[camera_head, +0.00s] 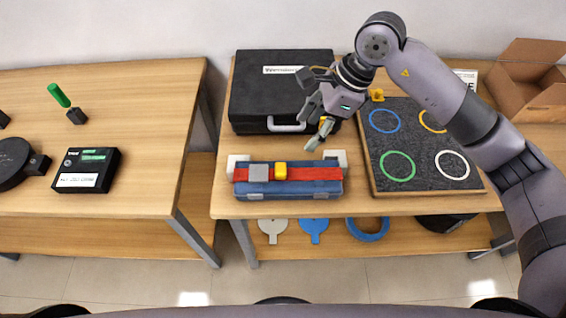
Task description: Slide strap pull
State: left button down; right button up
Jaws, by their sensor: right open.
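A red strap (315,173) runs left to right over a blue block-like base (315,190) on the right table. A grey block (258,173) and a yellow block (281,171) sit on the strap, side by side, left of its middle. White end pieces (338,156) show at the base's back corners. My right gripper (314,125) is open. It hangs above and behind the strap, in front of the black case, apart from the blocks as far as I can tell. My left gripper is not in view.
A black case (280,85) with a handle lies behind. A dark board (415,150) with coloured rings lies to the right. A cardboard box (530,85) stands at the far right. The left table (150,120) holds a black device (87,169). A gap separates the tables.

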aim_at(282, 168)
jog(key=p+x, duration=0.4)
jog(key=x, duration=1.1)
jog(key=shift+a+f, duration=0.25)
jog(key=shift+f, duration=0.05)
grip_shut()
